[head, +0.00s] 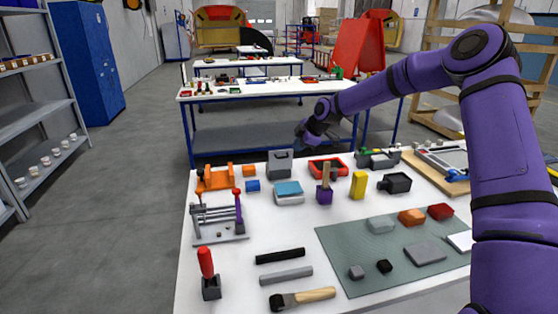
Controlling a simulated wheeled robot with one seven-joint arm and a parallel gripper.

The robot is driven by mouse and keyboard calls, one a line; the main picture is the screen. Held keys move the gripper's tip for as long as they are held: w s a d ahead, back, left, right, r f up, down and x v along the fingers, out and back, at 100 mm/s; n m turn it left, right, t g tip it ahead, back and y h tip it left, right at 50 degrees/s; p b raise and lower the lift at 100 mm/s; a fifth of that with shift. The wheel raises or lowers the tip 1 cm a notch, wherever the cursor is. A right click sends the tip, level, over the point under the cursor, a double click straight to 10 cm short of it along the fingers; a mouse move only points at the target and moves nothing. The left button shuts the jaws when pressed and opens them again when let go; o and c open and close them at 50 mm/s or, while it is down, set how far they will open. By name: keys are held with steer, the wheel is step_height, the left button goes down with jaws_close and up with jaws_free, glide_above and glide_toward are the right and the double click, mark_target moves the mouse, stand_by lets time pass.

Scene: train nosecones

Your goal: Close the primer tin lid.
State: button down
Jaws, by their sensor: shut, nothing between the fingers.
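A grey box-like thing (279,164) stands at the back edge of the white table, with an upright part at its top. It may be the primer tin with its lid raised, but it is too small to be sure. A pale box with a blue top (289,189) sits just in front of it. My gripper (302,131) is at the end of the purple arm, above and behind the table's back edge, to the right of the grey box and apart from it. It is small and dark here; it is shut and empty.
Near the grey box are an orange holder (217,178), a red tray (328,167), a purple pot with a wooden handle (325,186) and a yellow block (358,185). A green mat (390,251) with several blocks lies at front right. The table's middle has bare patches.

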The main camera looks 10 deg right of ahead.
steer(key=w+a+f, duration=0.4)
steer(key=w+f, duration=0.4)
steer(key=shift+w+f, duration=0.25)
steer(key=shift+f, duration=0.1)
steer(key=shift+a+r, duration=0.1)
stand_by(0.4)
